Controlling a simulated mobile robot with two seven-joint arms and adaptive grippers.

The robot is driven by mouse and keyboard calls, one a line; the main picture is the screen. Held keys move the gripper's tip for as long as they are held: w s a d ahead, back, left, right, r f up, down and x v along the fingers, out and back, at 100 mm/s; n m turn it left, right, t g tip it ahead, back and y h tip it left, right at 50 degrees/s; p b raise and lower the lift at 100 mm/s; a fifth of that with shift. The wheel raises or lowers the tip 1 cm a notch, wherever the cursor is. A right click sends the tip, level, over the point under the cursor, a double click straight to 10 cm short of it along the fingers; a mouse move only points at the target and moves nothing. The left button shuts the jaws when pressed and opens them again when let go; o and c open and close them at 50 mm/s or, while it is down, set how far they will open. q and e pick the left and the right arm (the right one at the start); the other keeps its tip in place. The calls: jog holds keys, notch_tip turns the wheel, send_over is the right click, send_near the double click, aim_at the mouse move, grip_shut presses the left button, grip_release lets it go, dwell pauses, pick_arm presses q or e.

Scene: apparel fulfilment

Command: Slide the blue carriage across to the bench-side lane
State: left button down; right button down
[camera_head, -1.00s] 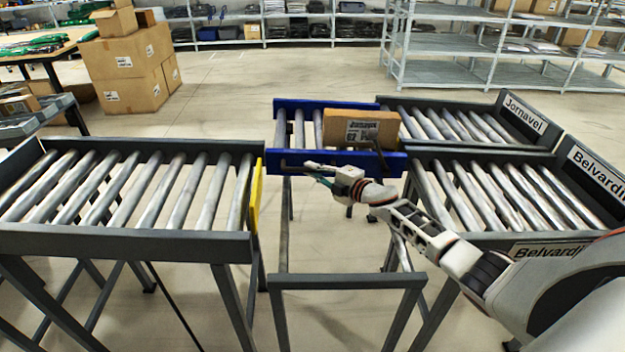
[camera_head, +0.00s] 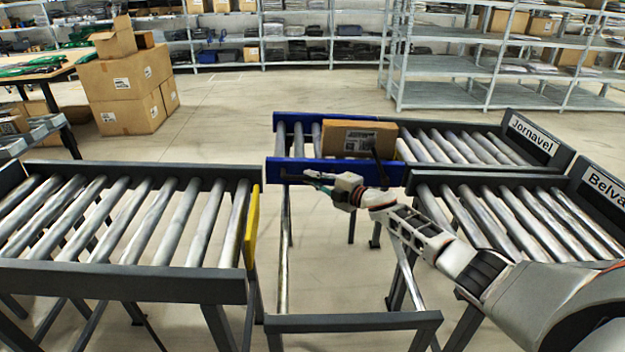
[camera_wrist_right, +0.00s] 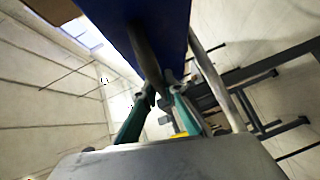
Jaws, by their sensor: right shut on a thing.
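The blue carriage (camera_head: 338,173) stands at the far part of its track, across the end of the lane labelled Jornavel (camera_head: 455,148). A brown carton (camera_head: 352,137) with a white label lies on its rollers. My right gripper (camera_head: 316,180) is at the near side of the carriage, shut on its dark handle bar (camera_head: 293,177). In the right wrist view, the teal fingers (camera_wrist_right: 160,105) close around the dark bar (camera_wrist_right: 146,58) beneath the blue side (camera_wrist_right: 165,20). The exact finger contact is small and partly hidden. My left gripper is not in view.
The nearer right lane (camera_head: 500,215), labelled Belva..., lies beside my right arm. A left roller conveyor (camera_head: 125,220) ends at a yellow stop (camera_head: 252,228). Between them the track is open down to a grey crossbar (camera_head: 352,322). Stacked cartons (camera_head: 125,90) stand behind left.

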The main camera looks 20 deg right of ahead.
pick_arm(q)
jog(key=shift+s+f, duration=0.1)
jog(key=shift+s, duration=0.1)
pick_arm(e)
jog(key=shift+w+d+r, duration=0.15)
jog(key=shift+d+r, duration=0.05)
jog(key=c, duration=2.1)
grip_release()
jog(key=shift+w, duration=0.1)
jog(key=shift+a+f, duration=0.1)
jog(key=shift+f, duration=0.05)
jog(key=shift+s, duration=0.2)
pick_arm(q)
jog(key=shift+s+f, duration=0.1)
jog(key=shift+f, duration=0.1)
pick_arm(e)
jog(key=v, duration=1.1)
jog(key=shift+s, duration=0.3)
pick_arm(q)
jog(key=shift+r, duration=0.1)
